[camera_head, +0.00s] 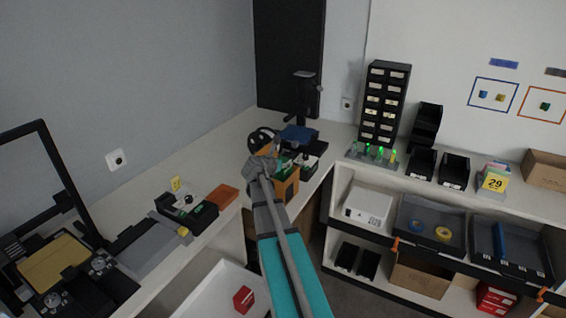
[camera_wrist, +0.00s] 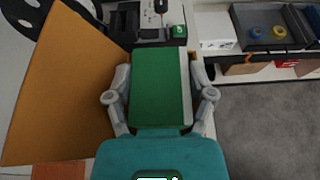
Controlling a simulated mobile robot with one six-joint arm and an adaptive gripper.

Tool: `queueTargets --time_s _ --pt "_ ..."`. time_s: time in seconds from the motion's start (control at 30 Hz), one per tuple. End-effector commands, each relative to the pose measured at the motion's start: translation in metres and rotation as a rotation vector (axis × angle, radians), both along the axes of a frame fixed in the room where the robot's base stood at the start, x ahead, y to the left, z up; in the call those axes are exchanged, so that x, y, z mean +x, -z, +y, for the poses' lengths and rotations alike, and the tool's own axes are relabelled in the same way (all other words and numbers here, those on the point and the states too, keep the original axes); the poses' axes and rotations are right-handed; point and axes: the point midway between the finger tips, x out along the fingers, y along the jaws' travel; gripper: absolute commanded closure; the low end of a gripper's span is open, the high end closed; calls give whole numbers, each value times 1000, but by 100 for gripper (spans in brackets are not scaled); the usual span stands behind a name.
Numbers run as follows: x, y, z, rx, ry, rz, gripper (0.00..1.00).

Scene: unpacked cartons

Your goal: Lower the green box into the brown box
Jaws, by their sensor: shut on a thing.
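The green box (camera_wrist: 158,88) fills the middle of the wrist view, with a pale strip along its right side. My gripper (camera_wrist: 161,75) is shut on it, one finger against each side. A large brown panel (camera_wrist: 62,85) of the brown box stands close on the left. In the head view my gripper (camera_head: 264,168) is at the brown box (camera_head: 291,188) on the counter corner. Only a little green shows there, partly hidden by my arm. I cannot tell how far the green box is inside the brown box.
A black stand (camera_head: 305,100) with a blue base is just behind the brown box. Drawers (camera_head: 385,103) and black bins stand on the right shelf.

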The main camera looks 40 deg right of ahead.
Motion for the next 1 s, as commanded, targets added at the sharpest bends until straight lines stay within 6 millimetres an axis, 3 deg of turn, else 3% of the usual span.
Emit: queueTargets --time_s 0.27,0.3,0.47,1.0 --pt "0 7 0 0 0 0 80" --pt "0 7 0 0 0 0 28" --pt "0 6 0 0 0 0 0" --pt "0 6 1 0 -1 0 0"
